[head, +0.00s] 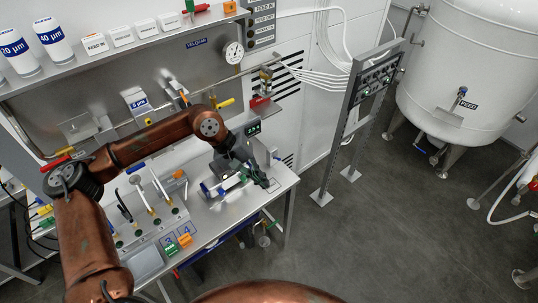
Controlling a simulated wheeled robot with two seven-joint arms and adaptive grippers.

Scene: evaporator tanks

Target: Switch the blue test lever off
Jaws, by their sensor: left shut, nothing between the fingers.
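A blue-handled lever (136,168) stands among several upright levers on the bench's sloped panel; I cannot tell whether it is the test lever or which setting it is in. My left arm reaches in from the left over the bench. Its dark gripper (268,181) is shut and empty near the bench's right end, beside a blue and white cylindrical part (224,187). It is well to the right of the blue-handled lever. I cannot tell whether the gripper touches anything there. My right gripper is not in view.
A small device with a green display (253,128) stands behind the gripper. Orange and green tags (184,241) sit at the bench front. A shelf (120,50) with filter canisters runs above. A rack (365,90) and white tank (465,75) stand right; the floor between is clear.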

